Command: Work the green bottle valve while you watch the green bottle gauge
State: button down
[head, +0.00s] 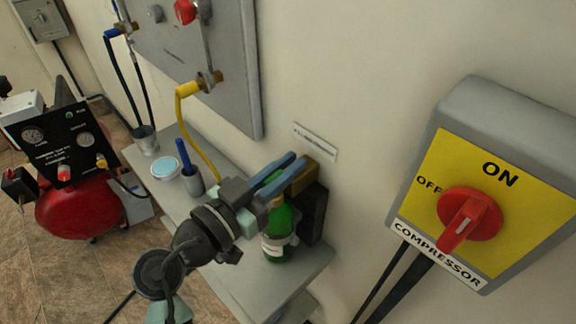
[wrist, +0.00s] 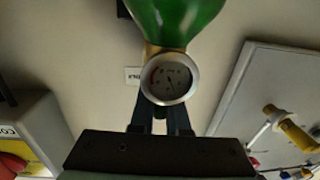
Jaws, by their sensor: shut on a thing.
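The green bottle (head: 280,222) stands on the grey bench against the wall, partly behind my gripper. In the wrist view the green bottle (wrist: 178,18) hangs in from the top edge, with brass valve metal (wrist: 150,50) at its neck. The round green bottle gauge (wrist: 170,79) faces the camera; it has a red arc at the left and a thin dark needle, but its figures are too small to read. My gripper (head: 297,164) is at the top of the bottle, its blue fingers shut on the valve. The gauge hides the exact grip in the wrist view.
A grey panel (head: 225,45) with a yellow hose (head: 182,115) hangs at the back. A cup with a blue item (head: 193,182) and a round white-rimmed tub (head: 165,166) stand on the bench. The compressor switch box (head: 500,125) is on the wall at the right.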

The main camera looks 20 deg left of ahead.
jog(key=n+y, duration=0.1)
jog(key=y, duration=0.1)
jog(key=n+t+y, duration=0.1)
jog(key=shift+a+n+y, duration=0.25)
jog(key=shift+n+y, duration=0.05)
jog(key=shift+y, duration=0.1)
jog(key=shift+w+a+n+y+p, duration=0.1)
jog(key=shift+a+n+y+p, duration=0.1)
jog(key=shift+n+y+p, duration=0.55)
jog(key=shift+a+n+y+p, duration=0.2)
jog(key=shift+n+y, duration=0.25)
jog(key=shift+y, duration=0.7)
jog(key=c, duration=0.9)
grip_release()
jog(key=s+d+b, duration=0.1)
jog(key=s+b, duration=0.2)
jog(key=s, duration=1)
